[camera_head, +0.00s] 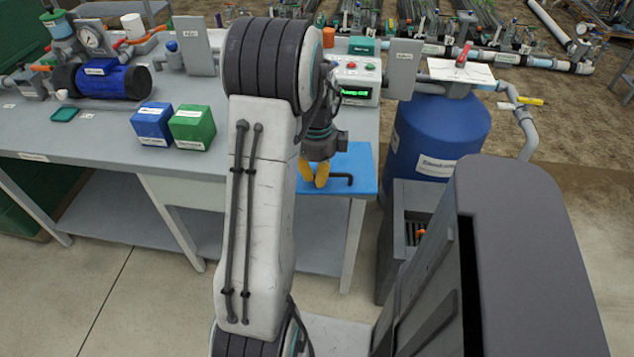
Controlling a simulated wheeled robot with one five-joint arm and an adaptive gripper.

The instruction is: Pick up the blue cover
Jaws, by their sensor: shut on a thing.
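The blue cover (357,162) is a flat light-blue panel with a dark bar handle (343,179) on top. It lies level at the front right corner of the grey bench; whether it touches the bench top cannot be told. My gripper (314,182) points down over its left part, with its yellow fingers shut on the dark handle. My arm hides the left edge of the cover and part of the grip.
On the grey bench (60,140) stand a blue box (152,124), a green box (192,127), a blue pump (103,80) and a control box (356,80) behind the cover. A blue tank (440,130) and an open grey bin (402,235) stand to the right.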

